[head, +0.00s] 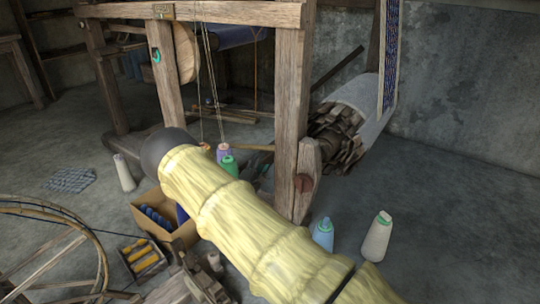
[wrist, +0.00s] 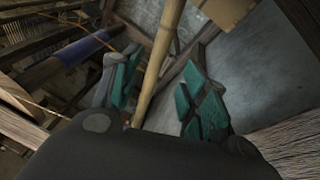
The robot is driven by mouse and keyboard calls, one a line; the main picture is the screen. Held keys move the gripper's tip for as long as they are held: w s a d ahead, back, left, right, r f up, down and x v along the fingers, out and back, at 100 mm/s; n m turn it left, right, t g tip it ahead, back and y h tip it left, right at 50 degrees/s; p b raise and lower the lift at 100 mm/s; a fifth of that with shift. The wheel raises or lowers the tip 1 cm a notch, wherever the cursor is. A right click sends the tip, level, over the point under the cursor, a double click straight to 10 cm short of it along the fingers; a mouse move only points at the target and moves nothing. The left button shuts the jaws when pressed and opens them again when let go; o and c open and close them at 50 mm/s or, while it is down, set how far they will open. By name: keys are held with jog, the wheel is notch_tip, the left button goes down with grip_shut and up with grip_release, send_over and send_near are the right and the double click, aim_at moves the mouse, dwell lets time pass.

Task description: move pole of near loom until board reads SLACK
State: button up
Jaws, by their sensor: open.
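In the wrist view my gripper (wrist: 160,60) is open, with one teal-padded finger on each side of a pale bamboo pole (wrist: 168,32). The pole runs between the fingers toward the palm; I cannot tell whether either finger touches it. Its lower end is hidden behind the gripper body. In the head view the near loom (head: 290,110) is a heavy wooden frame, and my sleeved arm crosses in front of it. My gripper is not visible there.
Yarn cones (head: 377,236) and a cardboard box (head: 160,222) stand on the floor around my arm. A spinning wheel (head: 60,250) is at lower left. A wrapped roller (head: 355,110) juts out right of the loom post. Floor at far right is clear.

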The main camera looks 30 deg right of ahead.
aim_at(269, 148)
jog(key=b+x, duration=0.5)
jog(key=x, duration=0.4)
jog(key=shift+w+d+f+b, duration=0.1)
jog(key=shift+d+b, duration=0.15)
jog(key=shift+b, duration=0.05)
jog(key=shift+w+d, duration=0.35)
jog(key=shift+d, duration=0.15)
jog(key=shift+r, duration=0.25)
grip_shut()
